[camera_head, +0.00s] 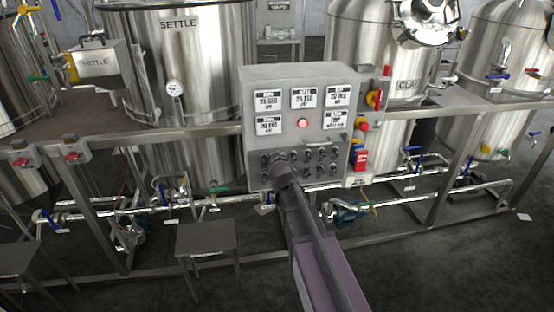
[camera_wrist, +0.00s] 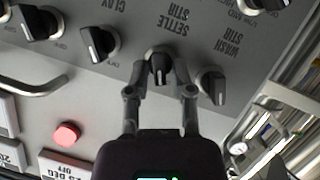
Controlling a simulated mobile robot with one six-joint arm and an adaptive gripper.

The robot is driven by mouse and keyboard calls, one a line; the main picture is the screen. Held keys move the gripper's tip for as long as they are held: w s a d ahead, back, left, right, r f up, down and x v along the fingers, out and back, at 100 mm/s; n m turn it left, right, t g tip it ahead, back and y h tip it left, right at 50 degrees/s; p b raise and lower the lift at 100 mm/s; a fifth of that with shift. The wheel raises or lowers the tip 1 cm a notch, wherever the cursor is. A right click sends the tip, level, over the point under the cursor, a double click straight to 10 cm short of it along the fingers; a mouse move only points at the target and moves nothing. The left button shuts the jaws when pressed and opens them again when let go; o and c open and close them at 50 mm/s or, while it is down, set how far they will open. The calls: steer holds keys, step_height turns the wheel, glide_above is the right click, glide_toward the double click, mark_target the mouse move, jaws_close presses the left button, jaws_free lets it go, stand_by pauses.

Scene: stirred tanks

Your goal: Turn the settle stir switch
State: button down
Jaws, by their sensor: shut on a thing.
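The settle stir switch (camera_wrist: 160,62) is a black knob on the grey control panel (camera_head: 250,100), under an upside-down "SETTLE STIR" label in the wrist view. My gripper (camera_wrist: 161,75) has its two fingers on either side of this knob and is shut on it. In the head view my gripper (camera_head: 280,160) reaches the lower left of the panel and hides the knob there.
Other black knobs flank it closely, one to the left (camera_wrist: 98,44) and one to the right (camera_wrist: 212,86) in the wrist view. A lit red light (camera_head: 303,122) sits on the panel above. A metal tank marked SETTLE (camera_head: 200,70) stands behind.

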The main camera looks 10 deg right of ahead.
steer(key=shift+a+n+h, duration=0.1)
steer(key=shift+n+h, duration=0.2)
steer(key=shift+n, duration=0.2)
stand_by(0.3)
steer(key=c, duration=0.7)
jaws_free()
